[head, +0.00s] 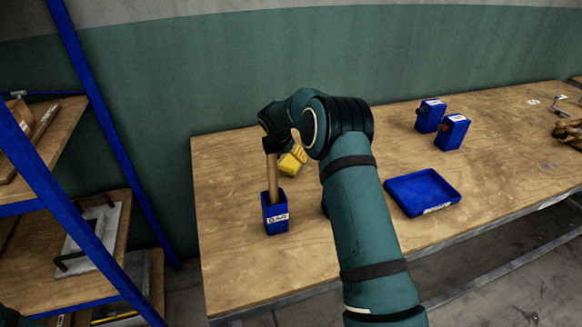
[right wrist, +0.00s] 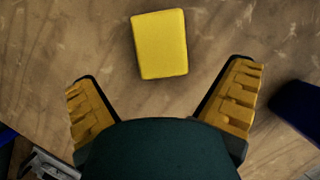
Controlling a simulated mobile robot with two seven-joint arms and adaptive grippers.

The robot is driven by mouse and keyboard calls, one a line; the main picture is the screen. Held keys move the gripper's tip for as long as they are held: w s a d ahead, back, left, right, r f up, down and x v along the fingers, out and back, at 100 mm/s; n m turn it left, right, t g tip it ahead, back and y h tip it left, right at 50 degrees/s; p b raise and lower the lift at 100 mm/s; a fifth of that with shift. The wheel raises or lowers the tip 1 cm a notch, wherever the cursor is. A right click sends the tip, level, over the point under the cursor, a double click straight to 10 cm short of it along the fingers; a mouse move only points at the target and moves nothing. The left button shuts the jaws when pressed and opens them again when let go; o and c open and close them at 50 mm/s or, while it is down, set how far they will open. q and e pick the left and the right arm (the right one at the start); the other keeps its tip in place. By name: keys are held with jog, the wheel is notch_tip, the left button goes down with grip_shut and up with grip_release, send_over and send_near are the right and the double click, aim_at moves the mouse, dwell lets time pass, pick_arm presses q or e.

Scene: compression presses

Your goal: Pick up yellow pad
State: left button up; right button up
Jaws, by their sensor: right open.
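The yellow pad (right wrist: 160,44) lies flat on the wooden table in the right wrist view, ahead of and roughly centred between my right gripper's fingers. In the head view the pad (head: 289,166) shows partly, just below my right gripper (head: 297,150), with the gripper and wrist covering some of it. My right gripper is open and empty, its two yellow-padded fingers spread wide in the wrist view (right wrist: 160,85). It is apart from the pad. My left gripper is not in view.
A blue holder (head: 276,215) with an upright wooden handle (head: 272,178) stands close to the gripper. A blue tray (head: 422,192) and two blue boxes (head: 430,115) (head: 452,132) are to the right. A blue-framed shelf (head: 100,130) stands left. The table's front left is clear.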

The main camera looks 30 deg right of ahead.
aim_at(291, 161)
jog(key=shift+d+b+x, duration=0.15)
jog(key=shift+b+x, duration=0.15)
jog(key=shift+x, duration=1.25)
jog(key=shift+d+b+x, duration=0.1)
jog(key=shift+b+x, duration=0.2)
jog(key=shift+x, duration=1.25)
jog(key=shift+w+r, duration=0.1)
jog(key=shift+r, duration=0.1)
jog(key=c, duration=0.9)
jog(key=shift+c, duration=0.6)
notch_tip(291, 161, up, 10)
jog(key=shift+r+p, duration=0.1)
jog(key=shift+p, duration=0.9)
